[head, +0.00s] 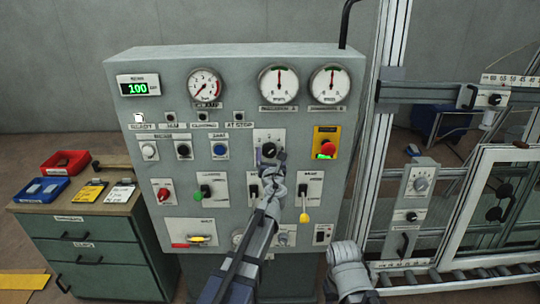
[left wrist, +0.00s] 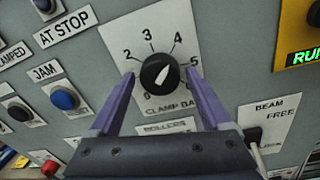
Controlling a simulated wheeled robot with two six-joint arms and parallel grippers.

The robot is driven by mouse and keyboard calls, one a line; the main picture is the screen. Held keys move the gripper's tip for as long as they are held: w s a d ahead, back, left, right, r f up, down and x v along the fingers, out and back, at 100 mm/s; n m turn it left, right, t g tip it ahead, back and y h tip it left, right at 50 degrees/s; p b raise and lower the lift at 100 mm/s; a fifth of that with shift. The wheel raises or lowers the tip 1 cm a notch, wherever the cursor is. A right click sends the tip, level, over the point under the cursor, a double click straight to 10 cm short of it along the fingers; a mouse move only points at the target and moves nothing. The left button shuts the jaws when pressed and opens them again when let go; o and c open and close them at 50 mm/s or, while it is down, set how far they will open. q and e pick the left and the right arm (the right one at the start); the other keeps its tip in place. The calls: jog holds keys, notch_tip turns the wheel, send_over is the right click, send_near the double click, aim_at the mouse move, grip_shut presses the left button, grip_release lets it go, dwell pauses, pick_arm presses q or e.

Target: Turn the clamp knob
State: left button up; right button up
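The clamp knob (head: 269,150) is a black round dial on a white plate in the middle of the grey control panel. In the left wrist view the knob (left wrist: 161,72) has a white pointer turned up and to the right, toward the 4 to 5 side of the scale. The lettering below it reads CLAMP BA, partly cut off. My left gripper (head: 270,159) is in front of the knob; its purple fingers (left wrist: 162,78) are open, one on each side of it, with visible gaps. Only a pale link of my right arm shows, at the bottom; its gripper does not show.
Above the knob are gauges (head: 278,84). A red stop button on a yellow plate (head: 325,143) is to its right. A yellow-tipped lever (head: 304,205) stands out below right. A drawer cabinet (head: 100,250) stands left, and an aluminium frame (head: 372,150) stands right.

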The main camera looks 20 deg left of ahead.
pick_arm(q)
jog(key=c, duration=1.1)
jog(key=shift+c, duration=0.2)
